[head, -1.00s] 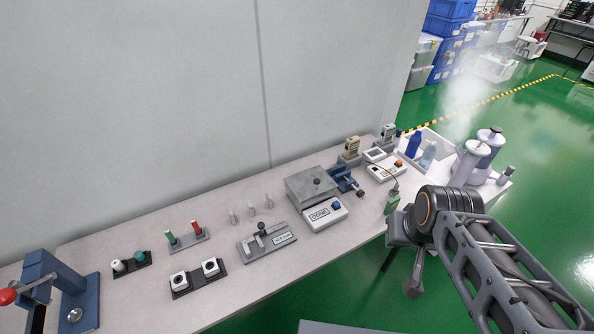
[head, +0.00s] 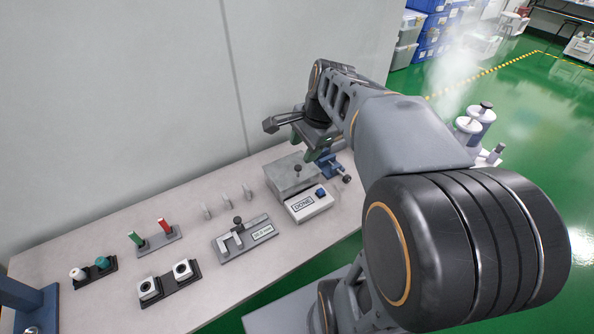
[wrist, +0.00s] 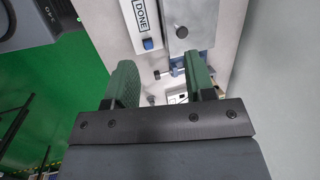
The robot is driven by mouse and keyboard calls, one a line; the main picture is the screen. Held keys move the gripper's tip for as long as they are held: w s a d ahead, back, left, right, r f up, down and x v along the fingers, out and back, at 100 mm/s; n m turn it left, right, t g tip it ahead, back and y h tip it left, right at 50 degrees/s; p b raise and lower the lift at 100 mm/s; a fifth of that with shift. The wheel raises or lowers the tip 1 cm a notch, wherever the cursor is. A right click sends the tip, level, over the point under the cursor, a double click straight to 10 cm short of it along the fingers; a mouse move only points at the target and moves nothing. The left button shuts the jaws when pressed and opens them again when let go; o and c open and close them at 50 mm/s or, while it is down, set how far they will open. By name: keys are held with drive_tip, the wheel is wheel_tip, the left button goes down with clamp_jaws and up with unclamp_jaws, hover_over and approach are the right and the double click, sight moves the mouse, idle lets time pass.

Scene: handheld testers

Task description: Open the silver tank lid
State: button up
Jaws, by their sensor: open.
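The silver tank (head: 280,182) is a grey metal box on the bench, with a flat lid (head: 287,170) and a small dark knob (head: 298,167) on top. The lid looks closed. A white control box (head: 307,205) labelled DONE, with a blue button, adjoins its front. My gripper (head: 318,153) is above and just behind the tank's right side, partly hidden by my arm. In the wrist view, its green fingers (wrist: 160,65) are spread and empty. The tank (wrist: 201,12) and knob (wrist: 182,32) lie beyond the fingertips, with the knob toward the right finger.
A blue clamp-like device (head: 330,168) stands right of the tank. A grey gauge fixture (head: 243,238) and several small upright pieces stand to its left. The wall (head: 120,90) runs close behind the bench. My arm hides much of the bench's right end.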

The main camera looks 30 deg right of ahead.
sight(298, 167)
drive_tip(key=w+d+f+m+y+b, duration=0.1)
drive_tip(key=w+d+f+m+b, duration=0.2)
drive_tip(key=d+m, duration=0.45)
drive_tip(key=shift+m, duration=0.95)
drive_tip(key=x, duration=0.4)
drive_tip(key=w+a+b+x, duration=0.1)
drive_tip(key=x, duration=0.7)
drive_tip(key=shift+w+a+r+b, duration=0.2)
drive_tip(key=shift+w+a+b, duration=0.15)
drive_tip(key=shift+a, duration=0.05)
drive_tip(key=shift+c, duration=0.4)
clamp_jaws()
drive_tip(key=shift+y, duration=0.3)
